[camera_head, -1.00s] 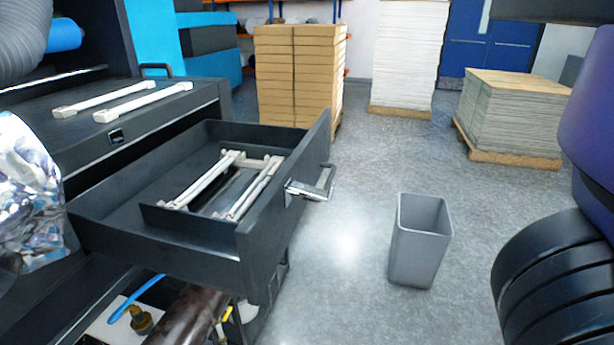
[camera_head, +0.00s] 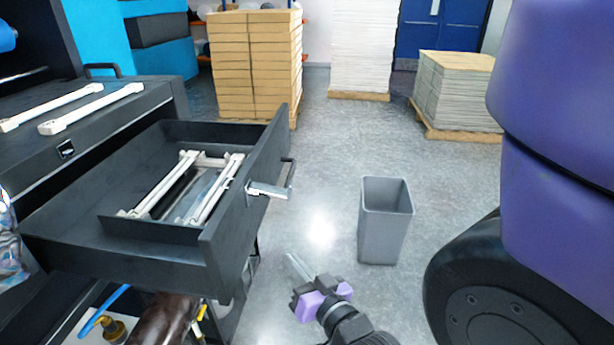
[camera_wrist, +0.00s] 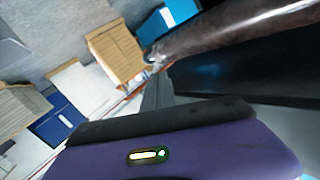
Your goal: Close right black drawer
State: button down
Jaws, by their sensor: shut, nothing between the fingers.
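The black drawer (camera_head: 232,241) is pulled far out of the black cabinet in the head view. Its front panel (camera_head: 273,150) faces right and carries a metallic handle (camera_head: 268,190). White and metal bars (camera_head: 212,192) lie in an inner tray of the drawer. My gripper (camera_head: 290,262) is below and to the right of the handle, apart from the drawer front, with its fingers together and nothing held. The wrist view shows the purple gripper body (camera_wrist: 180,153) and dark fingers (camera_wrist: 156,92), but I cannot make out the drawer handle there.
A grey bin (camera_head: 386,222) stands on the floor right of my gripper. Stacked boxes (camera_head: 255,65) and paper stacks (camera_head: 362,45) stand behind. White bars (camera_head: 90,108) lie on the cabinet top. A brown roll (camera_head: 172,320) lies below the drawer. The floor between drawer and bin is clear.

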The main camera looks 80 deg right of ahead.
jog(key=s+d+m+g+h+p, duration=0.1)
jog(key=s+d+m+g, duration=0.15)
jog(key=d, duration=0.55)
jog(key=s+d+m+g, duration=0.15)
jog(key=d+m, duration=0.25)
jog(key=d, duration=0.4)
jog(key=s+d+r+m+t+y+p, duration=0.25)
jog(key=s+d+r+t, duration=0.25)
jog(key=s+d+r, duration=0.55)
jog(key=a+r+n+t+y, duration=0.2)
jog(key=a+n+t+y, duration=0.25)
jog(key=a+y, duration=0.75)
jog(key=w+p, duration=0.3)
jog(key=w, duration=1.1)
jog(key=shift+a, duration=0.35)
jog(key=shift+w+g, duration=0.1)
jog(key=shift+g, duration=0.15)
